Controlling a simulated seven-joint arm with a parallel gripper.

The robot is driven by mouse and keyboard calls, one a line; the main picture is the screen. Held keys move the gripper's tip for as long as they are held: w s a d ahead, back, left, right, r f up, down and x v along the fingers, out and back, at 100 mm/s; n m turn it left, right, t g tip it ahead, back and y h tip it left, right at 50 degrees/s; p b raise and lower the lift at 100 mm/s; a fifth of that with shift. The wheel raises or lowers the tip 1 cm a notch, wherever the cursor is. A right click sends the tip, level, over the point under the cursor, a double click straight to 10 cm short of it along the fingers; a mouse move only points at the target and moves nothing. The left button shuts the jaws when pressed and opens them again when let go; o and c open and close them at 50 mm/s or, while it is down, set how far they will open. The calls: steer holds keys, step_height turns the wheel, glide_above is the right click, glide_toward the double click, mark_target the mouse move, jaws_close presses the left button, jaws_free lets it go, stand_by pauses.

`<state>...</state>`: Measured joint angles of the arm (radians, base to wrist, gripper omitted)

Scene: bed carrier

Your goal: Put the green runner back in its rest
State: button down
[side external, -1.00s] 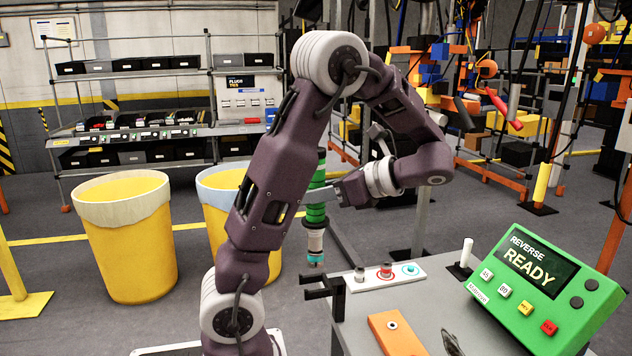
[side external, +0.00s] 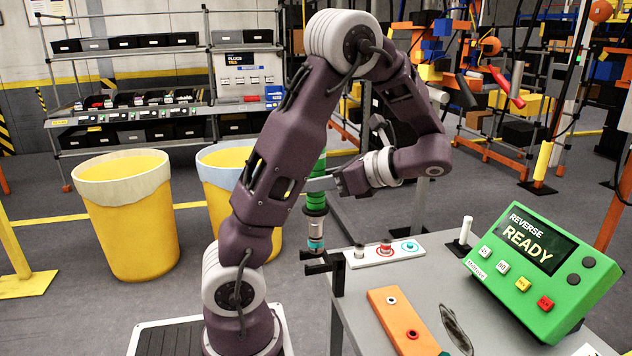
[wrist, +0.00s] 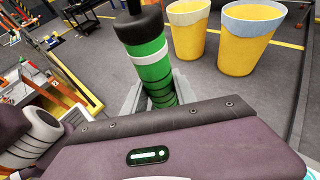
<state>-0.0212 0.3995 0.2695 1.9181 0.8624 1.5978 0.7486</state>
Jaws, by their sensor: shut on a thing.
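The green runner (side external: 316,207) is an upright, slim tool with green and black bands, a grey lower section and a cyan ring near its tip. My gripper (side external: 320,184) is shut around its green body from the right. My purple arm hides part of its upper body in the side view. In the wrist view, the runner (wrist: 150,62) stands between my grey fingers (wrist: 158,92), its black end towards the top. The rest, which I take to be the black forked bracket (side external: 320,266), sticks out from the table's left edge. The runner's tip is just above the bracket; I cannot tell whether they touch.
The grey table (side external: 375,280) carries a white strip with buttons (side external: 385,250), an orange block (side external: 403,322), a white peg (side external: 465,230) and a green control box (side external: 535,268) reading "REVERSE READY". Two yellow bins (side external: 127,220) stand on the floor behind my arm.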

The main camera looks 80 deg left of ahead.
mark_target(316, 230)
steer(key=shift+f, duration=5.65)
steer(key=c, duration=0.9)
jaws_free()
steer(key=v, duration=0.7)
steer(key=s+d+r+n+t+h, duration=0.2)
steer(key=d+r+n+t+h, duration=0.1)
steer(key=d+t, duration=0.2)
steer(key=s+d+r+n+t+h, duration=0.2)
steer(key=d+t, duration=0.3)
steer(key=d, duration=0.3)
steer(key=s+d+r+n+t+h, duration=0.3)
steer(key=d+n+t+h, duration=0.1)
steer(key=d, duration=0.3)
steer(key=shift+r+t, duration=0.3)
steer(key=shift+t, duration=0.2)
steer(key=shift+d, duration=0.1)
